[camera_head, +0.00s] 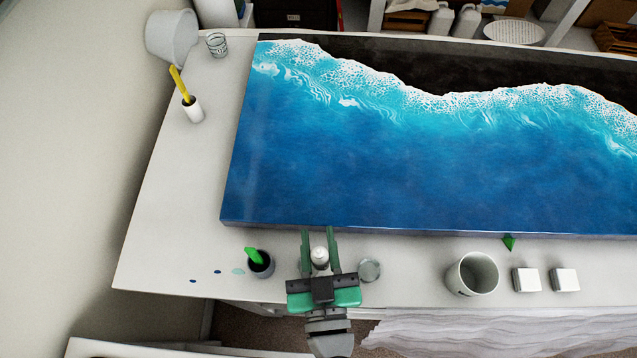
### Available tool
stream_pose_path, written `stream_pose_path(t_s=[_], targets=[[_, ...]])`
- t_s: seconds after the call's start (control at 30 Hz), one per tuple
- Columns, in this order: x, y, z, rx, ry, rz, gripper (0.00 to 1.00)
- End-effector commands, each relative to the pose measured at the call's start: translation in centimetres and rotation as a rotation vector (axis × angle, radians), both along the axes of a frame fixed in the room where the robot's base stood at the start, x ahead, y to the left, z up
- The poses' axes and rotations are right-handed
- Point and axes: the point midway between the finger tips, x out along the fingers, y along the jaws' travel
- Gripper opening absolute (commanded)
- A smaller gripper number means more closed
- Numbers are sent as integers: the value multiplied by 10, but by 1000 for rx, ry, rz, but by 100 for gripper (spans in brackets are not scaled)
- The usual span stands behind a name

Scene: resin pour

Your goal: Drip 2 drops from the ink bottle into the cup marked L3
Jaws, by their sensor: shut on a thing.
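A small bottle with a white top (319,255), which appears to be the ink bottle, stands between the green fingers of my gripper (318,233). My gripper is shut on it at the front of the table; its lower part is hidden. Whether it is lifted cannot be told. A clear round cup (370,270) is just right of my gripper, and a dark cup (262,268) with a green stick is to its left. A larger grey cup (472,275) stands further right. No L3 mark is readable on any cup.
A blue wave resin panel (400,170) fills most of the table (165,210). Two white blocks (526,280) and a green pointed piece (509,243) lie at the front right. A white holder (193,112), a clear glass (217,45) and a bucket (172,35) stand at the left.

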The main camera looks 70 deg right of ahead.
Motion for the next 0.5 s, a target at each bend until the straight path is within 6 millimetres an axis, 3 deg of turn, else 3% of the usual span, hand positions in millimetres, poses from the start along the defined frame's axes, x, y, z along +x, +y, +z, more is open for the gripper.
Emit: stream_pose_path(t_s=[0.03,0.5], targets=[[0,0,9,-8,27,1,6],[-1,0,8,-88,323,2,6]])
